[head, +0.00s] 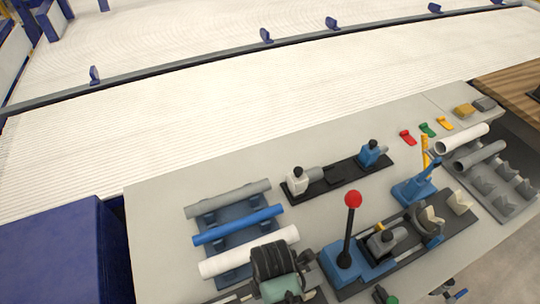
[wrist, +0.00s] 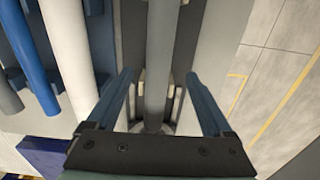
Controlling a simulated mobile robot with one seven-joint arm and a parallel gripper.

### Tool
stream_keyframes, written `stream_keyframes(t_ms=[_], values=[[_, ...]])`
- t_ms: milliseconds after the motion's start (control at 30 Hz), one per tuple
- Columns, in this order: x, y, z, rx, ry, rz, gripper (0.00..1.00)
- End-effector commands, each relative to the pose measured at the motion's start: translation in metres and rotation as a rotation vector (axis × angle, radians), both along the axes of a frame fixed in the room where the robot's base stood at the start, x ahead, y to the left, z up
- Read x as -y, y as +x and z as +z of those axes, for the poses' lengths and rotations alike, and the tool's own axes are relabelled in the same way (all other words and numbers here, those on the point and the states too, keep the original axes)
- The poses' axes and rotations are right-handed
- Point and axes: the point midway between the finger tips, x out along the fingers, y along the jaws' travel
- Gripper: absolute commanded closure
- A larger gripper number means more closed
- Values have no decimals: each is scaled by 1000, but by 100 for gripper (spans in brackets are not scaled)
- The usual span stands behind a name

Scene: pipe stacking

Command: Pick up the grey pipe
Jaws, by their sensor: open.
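A grey pipe (wrist: 158,60) runs lengthwise up the middle of the wrist view, over a dark holder (wrist: 131,40). My gripper (wrist: 159,73) is open, with one blue finger on each side of this pipe and visible gaps between. I cannot tell how far above the pipe the fingers are. Another grey pipe (head: 228,198) lies on a blue rack at the left of the head view, beside a blue pipe (head: 238,225) and a white pipe (head: 249,251). A further grey pipe (head: 479,156) lies on the right rack. My gripper's fingers are not clear in the head view.
A blue lever base with a red knob (head: 353,199) stands upright near my arm. A black strip with clamps (head: 335,177) lies behind it. A white pipe (head: 462,138) lies on the right rack. The bench's left part (head: 160,230) is clear.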

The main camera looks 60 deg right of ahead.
Motion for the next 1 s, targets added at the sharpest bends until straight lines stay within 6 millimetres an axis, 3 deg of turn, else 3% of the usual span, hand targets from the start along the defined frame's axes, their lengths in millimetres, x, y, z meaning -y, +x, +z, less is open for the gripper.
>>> stream_keyframes(t_ms=[167,500,800,1000], values=[[0,0,-10,-2,1,-1,15],[0,2,-51,-1,1,-2,15],[-1,3,-55,1,-1,-1,15],[-1,2,-55,1,-1,-1,51]])
